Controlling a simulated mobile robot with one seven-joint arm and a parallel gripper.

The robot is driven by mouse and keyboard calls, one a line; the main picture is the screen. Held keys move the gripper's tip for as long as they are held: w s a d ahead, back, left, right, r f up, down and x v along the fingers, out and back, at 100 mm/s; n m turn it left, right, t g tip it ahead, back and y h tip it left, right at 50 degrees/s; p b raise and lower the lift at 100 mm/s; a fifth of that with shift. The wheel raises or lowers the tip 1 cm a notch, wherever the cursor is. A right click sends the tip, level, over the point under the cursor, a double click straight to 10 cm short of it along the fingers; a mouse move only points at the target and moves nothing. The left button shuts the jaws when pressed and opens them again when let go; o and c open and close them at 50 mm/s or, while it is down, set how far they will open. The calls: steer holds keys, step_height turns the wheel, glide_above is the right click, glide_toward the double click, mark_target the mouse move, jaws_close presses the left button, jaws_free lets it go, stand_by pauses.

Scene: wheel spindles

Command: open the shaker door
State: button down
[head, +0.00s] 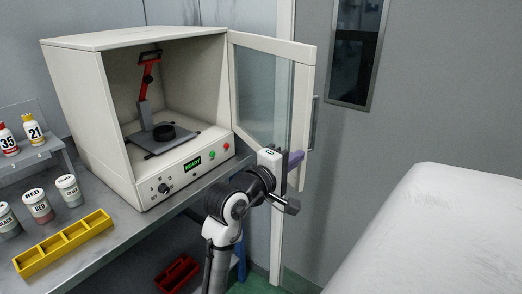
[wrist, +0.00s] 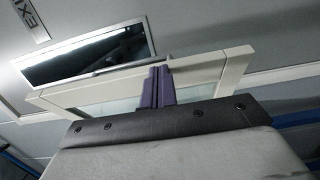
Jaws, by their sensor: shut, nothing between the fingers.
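The shaker is a white box (head: 75,105) on the bench, its front open to view. Its glazed door (head: 303,105) stands swung out to the right, well away from the opening, with a grey bar handle (head: 314,122) on its outer side. In the wrist view the door's pale frame (wrist: 215,67) lies just beyond my fingers. My gripper (head: 296,158) has purple fingers, closed together and empty, by the door's lower part. The fingers also show in the wrist view (wrist: 160,84), overlapping the frame; I cannot tell whether they touch it.
Inside the shaker are a dark platform (head: 160,143) and a red clamp stand (head: 148,75). Lidded jars (head: 38,206) and a yellow tray (head: 64,246) are on the bench at left. A red bin (head: 178,273) is below. A white rounded surface (head: 440,235) fills the lower right.

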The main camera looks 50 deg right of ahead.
steer(key=s+d+p, duration=0.2)
steer(key=s+d, duration=0.1)
steer(key=d, duration=0.5)
steer(key=shift+d, duration=0.25)
steer(key=shift+w+a, duration=0.1)
